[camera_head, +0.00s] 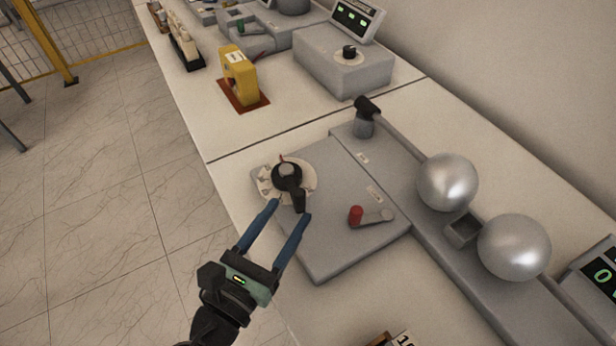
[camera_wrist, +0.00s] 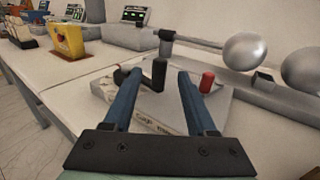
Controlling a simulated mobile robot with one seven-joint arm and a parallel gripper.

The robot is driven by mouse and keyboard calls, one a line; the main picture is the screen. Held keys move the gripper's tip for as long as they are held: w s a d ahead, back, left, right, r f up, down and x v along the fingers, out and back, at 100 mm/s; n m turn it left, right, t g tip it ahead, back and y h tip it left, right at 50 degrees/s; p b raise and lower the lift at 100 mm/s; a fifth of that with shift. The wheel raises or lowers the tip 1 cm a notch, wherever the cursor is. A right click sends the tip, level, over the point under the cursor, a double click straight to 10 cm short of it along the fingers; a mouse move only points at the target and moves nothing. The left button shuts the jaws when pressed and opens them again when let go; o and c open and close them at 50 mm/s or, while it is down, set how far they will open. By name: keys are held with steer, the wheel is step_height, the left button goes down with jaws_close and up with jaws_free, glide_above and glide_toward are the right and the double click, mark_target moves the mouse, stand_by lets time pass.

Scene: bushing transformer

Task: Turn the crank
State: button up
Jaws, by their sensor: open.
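A black crank (camera_head: 289,178) sits on a round pale dial on the grey base plate (camera_head: 335,240). Its arm points toward the front of the plate and ends in an upright black handle, which shows in the wrist view (camera_wrist: 159,76). A second, smaller crank, a grey lever with a red knob (camera_head: 356,215), lies to the right on the same plate. It also shows in the wrist view (camera_wrist: 207,82). My gripper (camera_head: 289,210) is open, with its blue fingers reaching toward the black handle. In the wrist view the handle appears between the fingertips; contact cannot be told.
Two shiny metal spheres (camera_head: 447,182) stand on a grey rail to the right. A black-topped post (camera_head: 364,118) rises behind the plate. A yellow device (camera_head: 240,78) and a grey box with a knob (camera_head: 343,62) stand farther back. The white bench (camera_head: 240,130) is clear between.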

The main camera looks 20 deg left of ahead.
mark_target(302, 191)
steer(key=w, duration=0.8)
steer(key=shift+w+d, duration=0.2)
steer(key=shift+d, duration=0.2)
jaws_close()
stand_by(0.9)
